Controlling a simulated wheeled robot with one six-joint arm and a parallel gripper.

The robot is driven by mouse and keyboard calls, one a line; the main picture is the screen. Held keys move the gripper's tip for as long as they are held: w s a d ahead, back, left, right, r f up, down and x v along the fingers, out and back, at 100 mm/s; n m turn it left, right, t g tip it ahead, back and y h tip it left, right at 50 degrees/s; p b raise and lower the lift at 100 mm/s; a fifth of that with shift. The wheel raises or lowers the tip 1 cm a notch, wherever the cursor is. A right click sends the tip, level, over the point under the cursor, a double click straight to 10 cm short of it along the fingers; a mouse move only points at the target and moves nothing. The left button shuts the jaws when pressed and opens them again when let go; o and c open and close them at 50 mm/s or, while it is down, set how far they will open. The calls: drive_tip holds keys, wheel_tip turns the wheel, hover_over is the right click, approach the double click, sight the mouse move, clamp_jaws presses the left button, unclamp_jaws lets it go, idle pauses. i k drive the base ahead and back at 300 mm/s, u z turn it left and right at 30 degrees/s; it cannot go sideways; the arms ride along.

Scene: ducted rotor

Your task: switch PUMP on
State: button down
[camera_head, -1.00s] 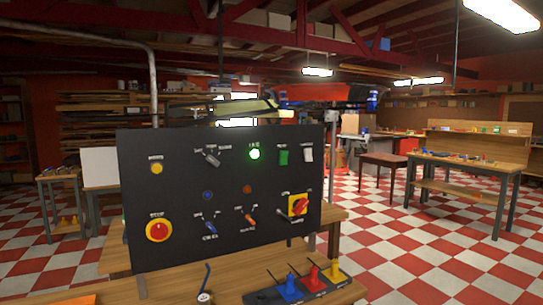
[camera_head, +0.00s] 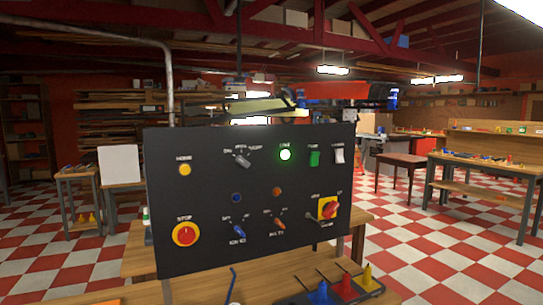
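A black control panel (camera_head: 215,205) stands upright on a wooden bench. Its labels are small, and I cannot surely read which control is PUMP. A green rocker (camera_head: 314,159) and a white rocker (camera_head: 338,156) sit at the upper right. A grey selector knob (camera_head: 242,160) is at the upper middle. A blue selector (camera_head: 239,229) and an orange selector (camera_head: 279,223) are in the lower row. A red-and-yellow rotary switch (camera_head: 328,208) is at the lower right. My gripper is not in view.
A round red button on yellow (camera_head: 186,234) is at the panel's lower left, a yellow button (camera_head: 184,169) above it. Blue (camera_head: 321,294), red (camera_head: 346,288) and yellow (camera_head: 368,277) pieces stand on the bench in front. Checkered floor (camera_head: 420,250) is open to the right.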

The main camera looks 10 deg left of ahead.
sight(314, 156)
drive_tip(key=u, duration=0.05)
drive_tip(key=i, duration=1.1)
drive_tip(key=z, duration=0.65)
